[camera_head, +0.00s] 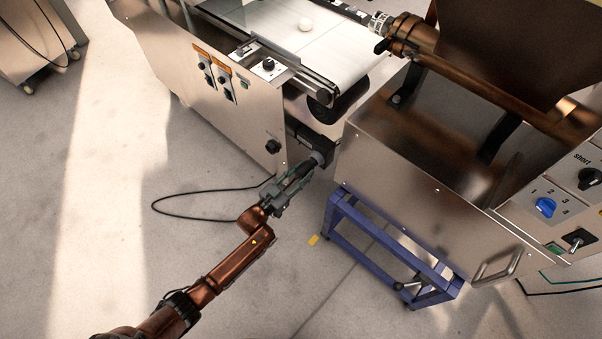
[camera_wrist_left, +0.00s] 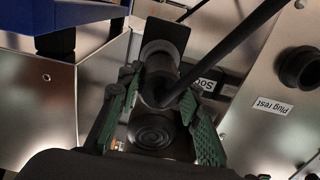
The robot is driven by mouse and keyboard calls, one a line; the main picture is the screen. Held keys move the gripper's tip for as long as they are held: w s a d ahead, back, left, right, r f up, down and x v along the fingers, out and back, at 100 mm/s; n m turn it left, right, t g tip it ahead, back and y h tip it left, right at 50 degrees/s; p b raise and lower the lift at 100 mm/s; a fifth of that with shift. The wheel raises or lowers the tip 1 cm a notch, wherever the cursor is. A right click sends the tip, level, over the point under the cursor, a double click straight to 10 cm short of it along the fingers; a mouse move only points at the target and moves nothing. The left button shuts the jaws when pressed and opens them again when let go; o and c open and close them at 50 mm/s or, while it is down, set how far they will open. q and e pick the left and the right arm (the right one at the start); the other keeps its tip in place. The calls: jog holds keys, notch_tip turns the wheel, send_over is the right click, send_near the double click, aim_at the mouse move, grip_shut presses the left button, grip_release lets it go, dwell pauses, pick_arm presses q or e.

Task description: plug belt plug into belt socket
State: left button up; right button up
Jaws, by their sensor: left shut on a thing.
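My left gripper (camera_head: 284,194) reaches in below the belt machine and is shut on the black belt plug (camera_head: 299,173). In the left wrist view the plug (camera_wrist_left: 160,95) sits between the green finger pads, lined up with the grey round belt socket (camera_wrist_left: 157,50). The socket (camera_head: 319,157) shows in the head view at the machine's lower corner. The plug's front meets or overlaps the socket ring; how deep it sits is hidden. A label reading "Soc" (camera_wrist_left: 206,85) is partly covered by the plug's cable (camera_wrist_left: 228,47). My right gripper is not in view.
The plug rest (camera_head: 273,146) is empty on the belt machine's panel; it also shows in the wrist view (camera_wrist_left: 301,68) beside its label. A blue stand (camera_head: 378,240) under the steel hopper machine (camera_head: 420,190) is close on the right. The cable (camera_head: 180,213) loops over open floor.

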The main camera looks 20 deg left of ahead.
pick_arm(q)
jog(key=shift+x, duration=0.9)
jog(key=o, duration=1.3)
jog(key=shift+o, duration=0.4)
jog(key=shift+o, duration=1.1)
jog(key=shift+s+a+r, duration=0.1)
jog(key=shift+s, duration=0.25)
jog(key=shift+s+a, duration=0.15)
jog(key=shift+s, duration=0.2)
jog(key=shift+s+a+p, duration=0.1)
jog(key=shift+s+p, duration=0.2)
jog(key=shift+s, duration=0.05)
